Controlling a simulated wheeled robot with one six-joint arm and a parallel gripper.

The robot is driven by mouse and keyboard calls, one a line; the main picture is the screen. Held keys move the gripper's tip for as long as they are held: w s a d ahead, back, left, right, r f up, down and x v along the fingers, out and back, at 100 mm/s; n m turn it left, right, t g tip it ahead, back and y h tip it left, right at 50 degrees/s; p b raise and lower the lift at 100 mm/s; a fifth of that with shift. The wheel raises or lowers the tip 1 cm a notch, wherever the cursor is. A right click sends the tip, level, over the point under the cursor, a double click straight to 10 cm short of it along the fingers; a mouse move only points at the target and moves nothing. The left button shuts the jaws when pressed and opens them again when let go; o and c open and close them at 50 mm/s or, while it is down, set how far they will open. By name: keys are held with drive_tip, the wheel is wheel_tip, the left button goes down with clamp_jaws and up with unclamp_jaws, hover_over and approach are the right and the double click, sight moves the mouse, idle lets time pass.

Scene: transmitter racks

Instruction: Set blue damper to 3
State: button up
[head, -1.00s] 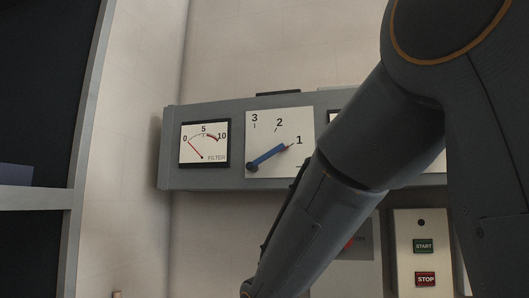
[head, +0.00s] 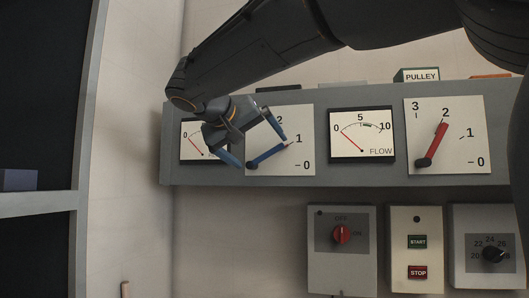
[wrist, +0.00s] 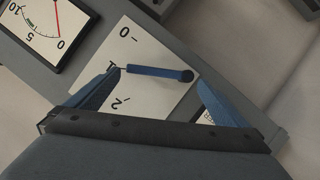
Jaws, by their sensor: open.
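The blue damper lever (head: 268,156) is on a white scale plate (head: 295,113) marked 0 to 3. It pivots at the plate's lower left and points at about 1. In the wrist view the lever (wrist: 155,71) lies across the middle with its tip by the 1. My gripper (head: 264,152) is open in front of this plate, its blue fingers on either side of the lever. In the wrist view the open fingers (wrist: 160,80) span the lever's length. I cannot tell whether they touch it. My gripper and wrist hide the 3 mark in the head view.
A FLOW meter (head: 361,136) and a red lever (head: 433,144) on a similar plate are to the right on the grey panel. The FILTER meter (head: 190,143) is partly covered by my gripper. Below are a red rotary switch (head: 341,235), START and STOP buttons (head: 417,258) and a black knob (head: 493,254).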

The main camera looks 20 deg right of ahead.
sight(264, 155)
drive_tip(key=shift+p+x, duration=0.8)
drive_tip(key=shift+x, duration=1.7)
drive_tip(key=c, duration=1.2)
drive_tip(key=shift+a, duration=0.15)
